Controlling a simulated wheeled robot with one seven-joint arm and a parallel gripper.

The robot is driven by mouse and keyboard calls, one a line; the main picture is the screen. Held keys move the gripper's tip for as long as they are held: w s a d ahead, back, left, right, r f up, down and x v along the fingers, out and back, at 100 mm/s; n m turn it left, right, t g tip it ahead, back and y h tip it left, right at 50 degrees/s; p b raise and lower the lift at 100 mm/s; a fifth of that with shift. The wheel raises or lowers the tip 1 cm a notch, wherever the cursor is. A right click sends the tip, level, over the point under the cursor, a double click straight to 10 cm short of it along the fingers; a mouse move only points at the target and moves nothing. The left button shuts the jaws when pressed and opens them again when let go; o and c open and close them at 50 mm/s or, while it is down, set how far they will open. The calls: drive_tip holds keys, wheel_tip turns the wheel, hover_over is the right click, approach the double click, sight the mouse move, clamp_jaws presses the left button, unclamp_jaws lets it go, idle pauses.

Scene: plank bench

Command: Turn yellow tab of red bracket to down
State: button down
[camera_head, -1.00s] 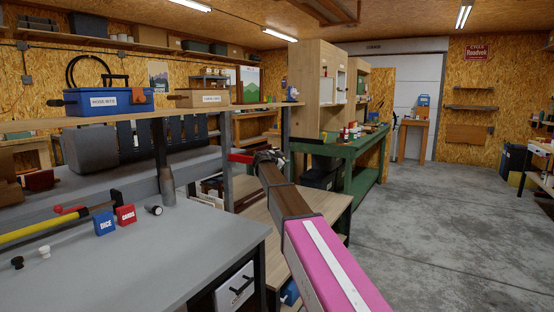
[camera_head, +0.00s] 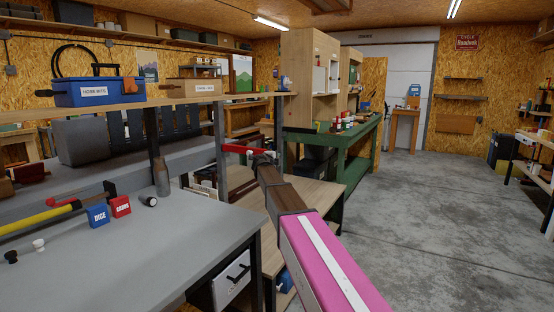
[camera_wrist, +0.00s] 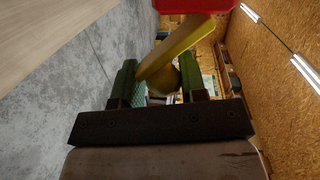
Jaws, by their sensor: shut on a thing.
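The red bracket (camera_head: 235,149) shows as a small red bar at the end of the plank shelf's post in the head view. In the wrist view the red bracket (camera_wrist: 195,5) is at the top edge, partly cut off. Its yellow tab (camera_wrist: 172,50) slants down and left from it, ending in a rounded yellowish part between my green finger pads. My gripper (camera_wrist: 157,80) is shut on the yellow tab. In the head view my gripper (camera_head: 262,158) is just right of the bracket and hides the tab.
A blue toolbox (camera_head: 98,91) and a cardboard box (camera_head: 195,86) stand on the plank shelf. The grey bench (camera_head: 150,255) bears blue and red small boxes and a yellow-handled tool. A green workbench (camera_head: 345,140) stands behind. The concrete floor at right is open.

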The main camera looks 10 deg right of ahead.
drive_tip(key=shift+w+a+m, duration=0.4)
drive_tip(key=shift+m, duration=0.3)
drive_tip(key=shift+t+y, duration=0.3)
drive_tip(key=c, duration=0.8)
unclamp_jaws()
drive_tip(key=shift+s+f, duration=0.1)
drive_tip(key=shift+s, duration=0.15)
drive_tip(key=shift+s+a, duration=0.1)
drive_tip(key=shift+s, duration=0.15)
drive_tip(key=v, duration=1)
drive_tip(key=shift+a, duration=0.15)
drive_tip(key=shift+w, duration=0.1)
